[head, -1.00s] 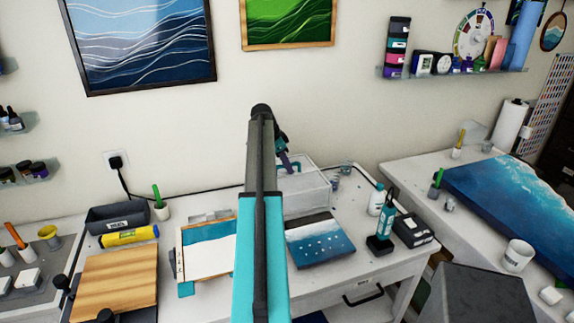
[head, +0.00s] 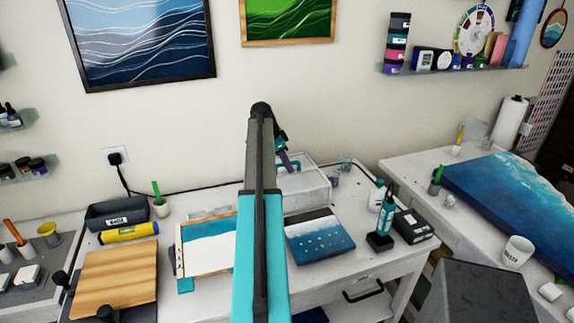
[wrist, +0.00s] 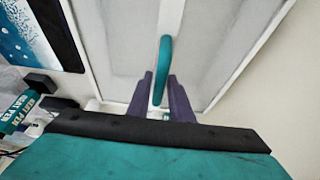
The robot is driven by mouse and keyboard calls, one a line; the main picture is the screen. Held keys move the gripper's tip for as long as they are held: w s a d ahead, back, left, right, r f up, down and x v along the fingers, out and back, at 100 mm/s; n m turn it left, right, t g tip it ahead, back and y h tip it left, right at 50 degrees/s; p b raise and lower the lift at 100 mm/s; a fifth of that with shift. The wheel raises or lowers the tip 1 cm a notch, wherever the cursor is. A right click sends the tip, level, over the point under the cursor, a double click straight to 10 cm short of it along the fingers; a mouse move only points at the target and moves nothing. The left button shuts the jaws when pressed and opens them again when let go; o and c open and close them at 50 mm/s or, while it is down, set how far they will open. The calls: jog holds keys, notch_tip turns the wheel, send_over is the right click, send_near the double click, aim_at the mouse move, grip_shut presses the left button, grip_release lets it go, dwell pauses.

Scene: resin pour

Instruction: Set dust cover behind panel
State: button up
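The dust cover (head: 312,190) is a pale, see-through box with a teal handle (wrist: 165,58) on top. In the head view it stands toward the back of the white table, behind the dark blue and white panel (head: 322,242). Its flat top (wrist: 204,50) fills much of the wrist view. My gripper (wrist: 160,78) has its two purple fingers on either side of the handle, close against it. It also shows above the cover in the head view (head: 287,164). My arm hides the cover's left part. I cannot tell whether the cover's underside touches the table.
A teal heat pen (head: 387,218) stands on a dark base right of the panel, beside a black box (head: 413,226). A framed white and blue piece (head: 207,250) lies left. A cable runs along the wall behind. Small cups (head: 345,168) stand right of the cover.

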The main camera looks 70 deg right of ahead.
jog(key=shift+o, duration=1.3)
jog(key=shift+r, duration=0.1)
jog(key=b+v, duration=0.4)
jog(key=v, duration=0.9)
jog(key=shift+a+r, duration=0.15)
jog(key=shift+r, duration=0.1)
jog(key=shift+w, duration=0.1)
